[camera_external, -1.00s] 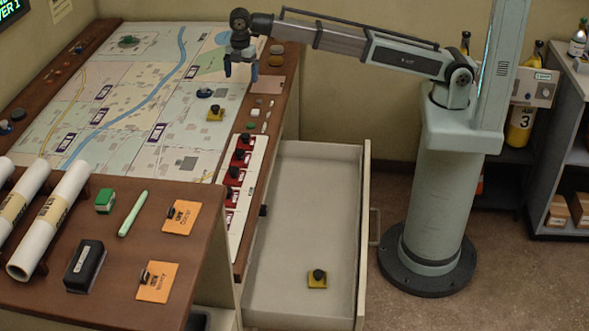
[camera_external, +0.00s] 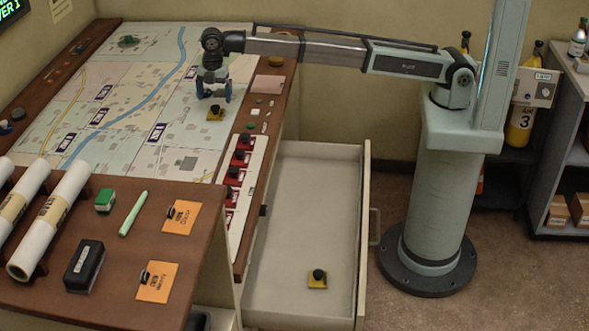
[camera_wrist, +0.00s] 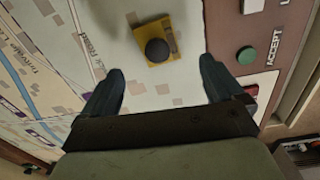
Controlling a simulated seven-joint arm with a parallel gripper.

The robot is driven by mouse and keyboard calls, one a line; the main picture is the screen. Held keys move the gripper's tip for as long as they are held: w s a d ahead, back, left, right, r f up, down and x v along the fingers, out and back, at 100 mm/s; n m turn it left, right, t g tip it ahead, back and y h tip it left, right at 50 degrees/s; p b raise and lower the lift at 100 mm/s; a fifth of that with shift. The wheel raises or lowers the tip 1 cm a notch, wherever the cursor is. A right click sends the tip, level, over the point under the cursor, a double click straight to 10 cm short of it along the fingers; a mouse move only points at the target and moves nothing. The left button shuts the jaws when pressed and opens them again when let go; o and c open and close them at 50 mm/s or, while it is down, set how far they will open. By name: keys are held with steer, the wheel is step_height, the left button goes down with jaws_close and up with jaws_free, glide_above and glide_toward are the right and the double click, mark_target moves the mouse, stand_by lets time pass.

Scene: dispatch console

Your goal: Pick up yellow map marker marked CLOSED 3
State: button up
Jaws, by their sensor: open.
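A yellow map marker with a dark round knob (camera_external: 215,113) stands on the map. It also shows in the wrist view as a yellow block with a black knob (camera_wrist: 157,48); its lettering is not readable. My gripper (camera_external: 213,97) is open and empty, just above and behind this marker in the external view. In the wrist view its fingers (camera_wrist: 160,85) are spread apart, with the marker beyond the tips and roughly centred between them. A second yellow marker with a dark knob (camera_external: 317,279) lies in the open drawer; its lettering is too small to read.
A row of red markers with black knobs (camera_external: 237,172) stands on a white strip right of the map. A green ACCEPT button (camera_wrist: 246,55) is at the right in the wrist view. The drawer (camera_external: 300,190) is otherwise bare. White rolls (camera_external: 50,218) lie at the left.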

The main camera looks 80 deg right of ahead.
mark_target(215, 107)
steer(key=shift+w+d+f, duration=0.1)
steer(key=shift+d+f, duration=0.1)
steer(key=shift+f, duration=1.35)
steer(key=shift+w+d+f, duration=0.1)
steer(key=shift+d+f, duration=0.1)
steer(key=shift+f, duration=1.35)
steer(key=shift+c, duration=0.2)
steer(key=c, duration=1.2)
steer(key=shift+r, duration=0.15)
